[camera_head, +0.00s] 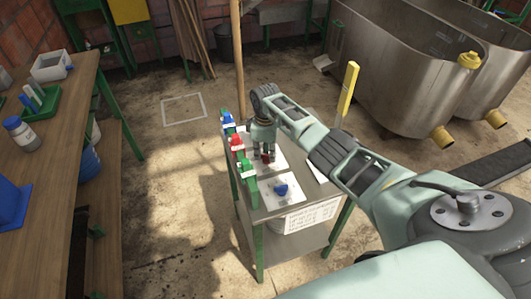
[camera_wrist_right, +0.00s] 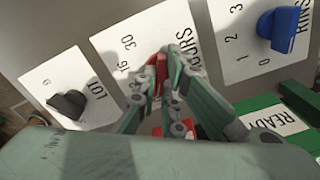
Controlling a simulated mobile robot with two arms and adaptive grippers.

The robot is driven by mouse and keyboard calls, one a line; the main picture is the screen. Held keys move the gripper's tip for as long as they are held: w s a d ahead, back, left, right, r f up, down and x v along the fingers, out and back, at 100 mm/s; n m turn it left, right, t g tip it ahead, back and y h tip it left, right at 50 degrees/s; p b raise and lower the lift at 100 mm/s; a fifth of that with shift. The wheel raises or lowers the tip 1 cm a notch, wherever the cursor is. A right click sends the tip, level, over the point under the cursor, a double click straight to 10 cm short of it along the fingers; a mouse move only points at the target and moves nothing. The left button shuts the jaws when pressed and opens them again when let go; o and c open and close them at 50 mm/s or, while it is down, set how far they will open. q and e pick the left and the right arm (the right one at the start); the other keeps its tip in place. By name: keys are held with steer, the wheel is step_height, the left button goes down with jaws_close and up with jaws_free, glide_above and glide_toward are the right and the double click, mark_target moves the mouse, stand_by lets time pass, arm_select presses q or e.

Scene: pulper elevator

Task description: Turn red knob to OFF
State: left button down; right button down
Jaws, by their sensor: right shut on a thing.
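I cannot read an OFF mark or tell exactly where the knob points. In the head view, my right gripper (camera_head: 266,153) reaches down onto the small metal cart, and a bit of the red knob (camera_head: 268,158) shows at its fingertips. My left gripper is not in view.
A blue knob (camera_head: 281,189) and a dark knob (camera_wrist_right: 69,104) flank it on separate cards. Blue, red and green holders (camera_head: 237,146) line the cart's left edge. A wooden bench (camera_head: 62,120) stands left, metal tanks (camera_head: 400,65) at back right. A wooden pole (camera_head: 237,60) rises behind.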

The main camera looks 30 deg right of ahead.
steer(key=shift+w+r, duration=0.1)
steer(key=c, duration=1.9)
jaws_free()
steer(key=shift+o, duration=0.2)
step_height(320, 180, up, 12)
